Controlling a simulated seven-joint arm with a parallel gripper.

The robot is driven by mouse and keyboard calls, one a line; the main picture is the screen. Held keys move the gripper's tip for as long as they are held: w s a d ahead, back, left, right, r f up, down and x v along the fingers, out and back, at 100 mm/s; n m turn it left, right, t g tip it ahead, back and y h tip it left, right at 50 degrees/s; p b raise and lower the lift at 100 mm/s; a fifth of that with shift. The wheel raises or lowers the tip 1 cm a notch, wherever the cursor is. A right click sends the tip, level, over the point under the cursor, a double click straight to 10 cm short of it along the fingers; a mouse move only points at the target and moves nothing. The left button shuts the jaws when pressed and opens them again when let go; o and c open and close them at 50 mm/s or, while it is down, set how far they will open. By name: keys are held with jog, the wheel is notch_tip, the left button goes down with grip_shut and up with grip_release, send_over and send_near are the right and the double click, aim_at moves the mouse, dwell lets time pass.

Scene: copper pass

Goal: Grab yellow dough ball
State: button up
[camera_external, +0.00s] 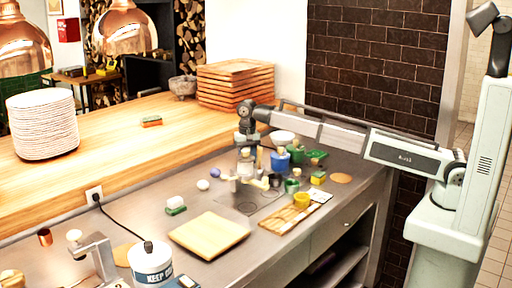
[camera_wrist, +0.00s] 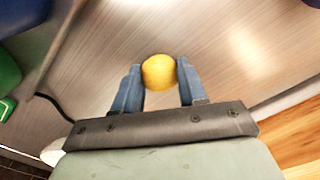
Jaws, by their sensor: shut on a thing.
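The yellow dough ball (camera_wrist: 159,72) sits between the tips of my two blue fingers in the wrist view, with both fingers against its sides. My gripper (camera_wrist: 158,78) is shut on it. In the external view my gripper (camera_external: 250,182) points down low over the middle of the steel counter (camera_external: 205,215). The ball is too small there to make out clearly between the fingers. The wrist view shows bare grey metal around the ball; I cannot tell how far it is above the counter.
Blue (camera_external: 280,161) and green (camera_external: 291,186) containers and a yellow cup (camera_external: 301,200) stand right of my gripper. A wooden board (camera_external: 209,235) lies in front. Stacked wooden trays (camera_external: 235,86) stand behind.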

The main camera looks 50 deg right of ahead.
jog(key=c, duration=0.5)
